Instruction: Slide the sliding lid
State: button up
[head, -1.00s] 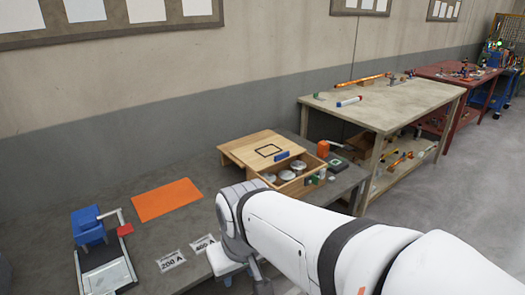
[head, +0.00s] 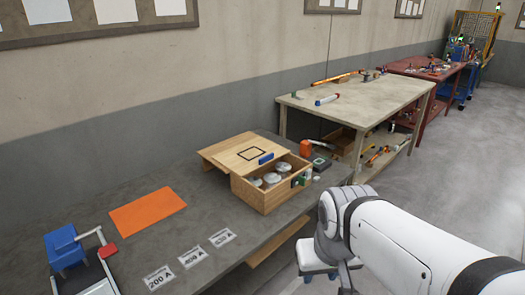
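A wooden box (head: 252,197) stands on the grey bench near its right end. Its flat wooden sliding lid (head: 233,150) is partly drawn back to the left, with a black square outline and a blue handle (head: 266,158) near its right edge. Through the open part I see several round silvery pieces (head: 272,178) inside. My arm reaches in from the lower right. My gripper end (head: 318,272) hangs off the bench's front edge, apart from the box. Its fingers are too small and partly hidden to judge.
An orange mat (head: 147,211), several label cards (head: 191,257) and a blue device with a lever (head: 65,248) lie on the grey bench's left part. An orange-handled item (head: 306,149) stands behind the box. A beige table (head: 360,98) stands behind right.

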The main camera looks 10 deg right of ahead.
aim_at(243, 160)
jog(key=i, duration=1)
jog(key=u, duration=0.05)
